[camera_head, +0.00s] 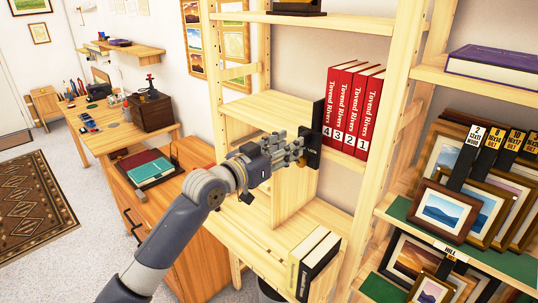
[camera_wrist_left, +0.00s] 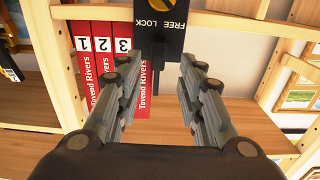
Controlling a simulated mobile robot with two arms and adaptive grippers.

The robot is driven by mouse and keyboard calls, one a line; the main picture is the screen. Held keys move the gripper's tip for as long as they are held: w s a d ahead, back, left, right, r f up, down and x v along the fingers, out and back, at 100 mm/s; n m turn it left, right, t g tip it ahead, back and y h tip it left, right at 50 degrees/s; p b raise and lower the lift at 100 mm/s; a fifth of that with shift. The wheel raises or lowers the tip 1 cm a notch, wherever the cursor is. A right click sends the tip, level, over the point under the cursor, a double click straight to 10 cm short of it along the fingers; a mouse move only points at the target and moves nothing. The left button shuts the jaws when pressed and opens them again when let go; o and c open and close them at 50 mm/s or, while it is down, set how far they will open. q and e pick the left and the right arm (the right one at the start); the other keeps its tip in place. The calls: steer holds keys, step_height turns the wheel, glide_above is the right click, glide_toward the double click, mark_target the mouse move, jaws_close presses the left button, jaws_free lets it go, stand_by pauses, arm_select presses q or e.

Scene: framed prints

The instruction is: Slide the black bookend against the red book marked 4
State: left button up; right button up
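The red books marked 4, 3, 2 and 1 (camera_head: 350,108) stand upright in a row on the shelf, with 4 at the left end. The black bookend (camera_head: 318,115) stands upright at the left of book 4; any gap is hard to judge. In the left wrist view its black face (camera_wrist_left: 160,18) reads FREE and LOCK, and red books 1 to 3 (camera_wrist_left: 103,55) show, with book 4 hidden. My left gripper (camera_head: 301,148) is at the bookend's front. Its fingers (camera_wrist_left: 160,72) are spread, with a dark bookend part between their tips; contact is unclear. My right gripper is out of view.
Left of the bookend the shelf board (camera_head: 262,108) is clear. Below stand a few pale and black books (camera_head: 315,262). Framed prints (camera_head: 445,215) fill the rack at right, under a purple book (camera_head: 495,62). A wooden upright (camera_head: 395,110) stands right of the red books.

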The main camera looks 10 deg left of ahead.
arm_select(q)
steer(key=v, duration=0.7)
steer(key=shift+w+d, duration=0.1)
